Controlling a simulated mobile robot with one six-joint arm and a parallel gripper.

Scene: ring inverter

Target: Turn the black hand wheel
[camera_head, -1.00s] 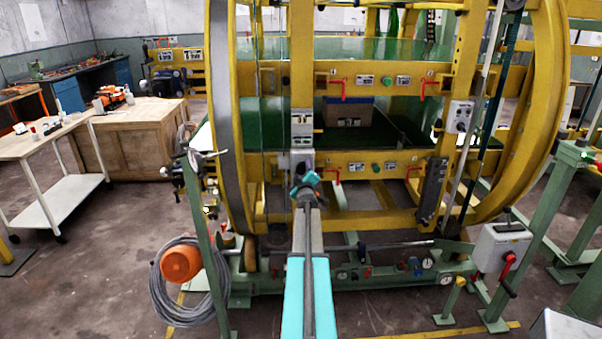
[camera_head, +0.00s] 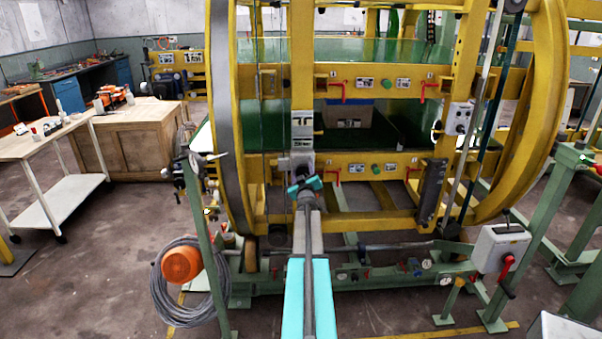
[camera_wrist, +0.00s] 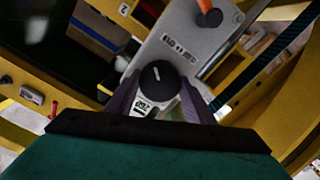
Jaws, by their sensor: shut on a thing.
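The black hand wheel (camera_wrist: 157,83) is a small round knob with a white pointer line, mounted at the lower part of a grey control plate (camera_wrist: 185,42). In the wrist view it sits between the two dark fingers of my gripper (camera_wrist: 158,97), which is shut on it. A small white label lies just below the wheel. In the head view my gripper (camera_head: 303,184) reaches the grey box (camera_head: 301,160) on the yellow upright. There the wheel is hidden behind my wrist.
An orange lever (camera_wrist: 206,9) with a black hub stands out from the grey plate near the wheel. Yellow ring frames (camera_head: 222,120) and yellow crossbars surround the spot. Open floor is at left.

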